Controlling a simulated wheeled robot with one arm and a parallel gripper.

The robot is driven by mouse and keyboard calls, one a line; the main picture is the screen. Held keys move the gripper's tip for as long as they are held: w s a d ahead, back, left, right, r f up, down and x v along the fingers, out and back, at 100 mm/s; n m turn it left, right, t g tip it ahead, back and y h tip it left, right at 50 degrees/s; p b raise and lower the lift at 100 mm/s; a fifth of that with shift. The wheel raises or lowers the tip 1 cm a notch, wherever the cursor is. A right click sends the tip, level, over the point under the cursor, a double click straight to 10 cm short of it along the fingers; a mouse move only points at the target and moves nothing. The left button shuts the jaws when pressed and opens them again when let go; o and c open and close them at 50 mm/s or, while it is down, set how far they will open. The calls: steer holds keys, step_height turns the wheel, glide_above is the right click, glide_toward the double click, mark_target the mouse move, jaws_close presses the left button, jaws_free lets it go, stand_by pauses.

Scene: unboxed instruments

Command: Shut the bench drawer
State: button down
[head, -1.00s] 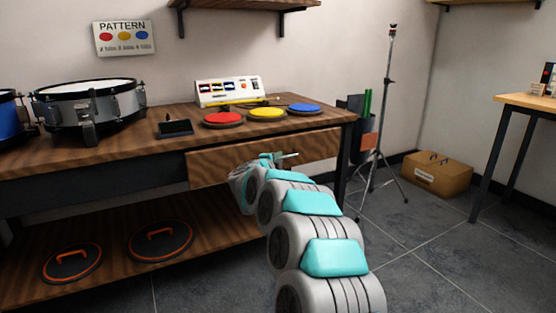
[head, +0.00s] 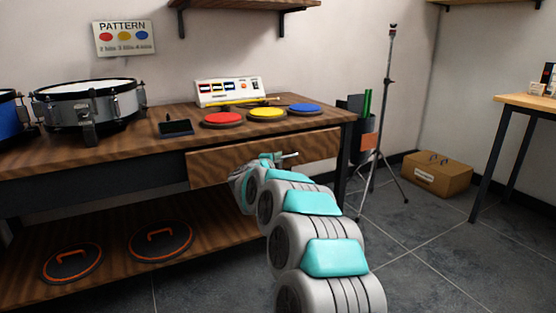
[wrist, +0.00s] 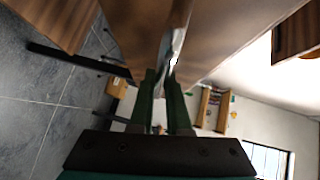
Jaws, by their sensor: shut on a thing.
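The bench drawer (head: 220,165) has a brown wood front below the bench top, at the middle of the head view. Its front is close under the bench's front edge; I cannot tell whether it is fully flush. The metal handle (head: 290,155) sticks out from the front, partly hidden by my gripper (head: 268,160). In the wrist view the dark green fingers of my gripper (wrist: 163,85) are on both sides of the bright handle bar (wrist: 174,45), shut on it. My arm hides the lower middle part of the drawer front.
The bench top (head: 130,133) holds a snare drum (head: 90,110), a small dark stand (head: 175,127), red, yellow and blue pads, and a white panel (head: 228,91). A tripod stand (head: 388,100) and a cardboard box (head: 437,175) stand right of the bench. The floor (head: 420,250) there is clear.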

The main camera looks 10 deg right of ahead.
steer(key=shift+w, duration=0.15)
steer(key=shift+w+a+p, duration=0.35)
steer(key=shift+w+p, duration=0.55)
steer(key=shift+p, duration=0.2)
steer(key=shift+w+a+p, duration=0.3)
steer(key=shift+w+p, duration=0.6)
steer(key=shift+p, duration=0.2)
steer(key=c, duration=0.9)
jaws_free()
steer(key=shift+v, duration=3.9)
steer(key=shift+f, duration=0.1)
